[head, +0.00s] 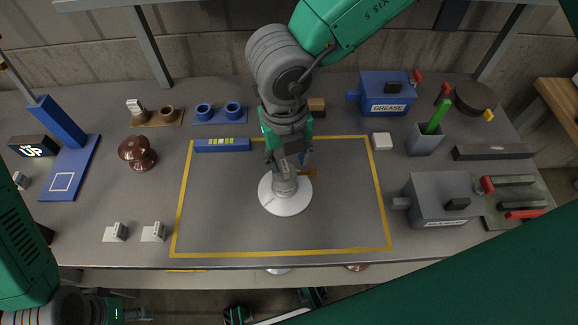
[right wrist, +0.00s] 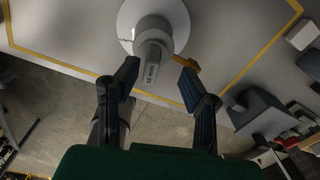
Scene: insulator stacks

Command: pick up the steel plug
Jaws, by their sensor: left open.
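A grey metal piece with a label stands on a white disc (head: 285,203) inside the yellow outline. It looks like the steel plug (head: 285,186) and also shows in the right wrist view (right wrist: 152,58). A small brass-coloured bar (head: 311,173) sticks out beside it. My right gripper (head: 288,160) is above the grey piece, with its fingers (right wrist: 157,66) apart on either side of it. I see no clear contact. My left gripper (head: 130,313) is low at the bottom left, off the table, partly cut off and empty as far as visible.
A brown insulator (head: 138,153), a blue stand (head: 68,168) and small white blocks (head: 153,232) are left. The blue GREASE box (head: 387,93), pen cup (head: 424,139) and grey box (head: 440,199) are right. The yellow-outlined area (head: 340,225) is mostly free.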

